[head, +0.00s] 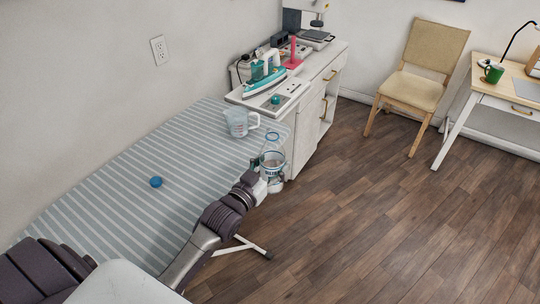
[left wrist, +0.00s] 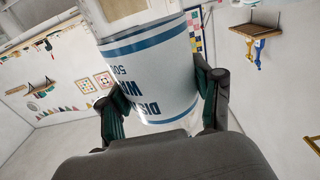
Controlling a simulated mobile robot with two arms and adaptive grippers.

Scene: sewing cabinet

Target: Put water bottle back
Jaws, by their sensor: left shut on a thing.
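The water bottle (head: 272,160) is clear with a white and blue label and stands roughly upright in the head view, at the right edge of the ironing board. My left gripper (head: 269,182) is at its lower part. In the left wrist view the bottle (left wrist: 150,70) sits between the two fingers of my left gripper (left wrist: 162,105), which is shut on it. The label's print looks upside down there. Whether the bottle's base touches anything is hidden by the gripper. My right gripper is in neither view.
A chair (head: 420,80) and desk (head: 500,95) stand at the right. The wood floor (head: 380,220) between is clear.

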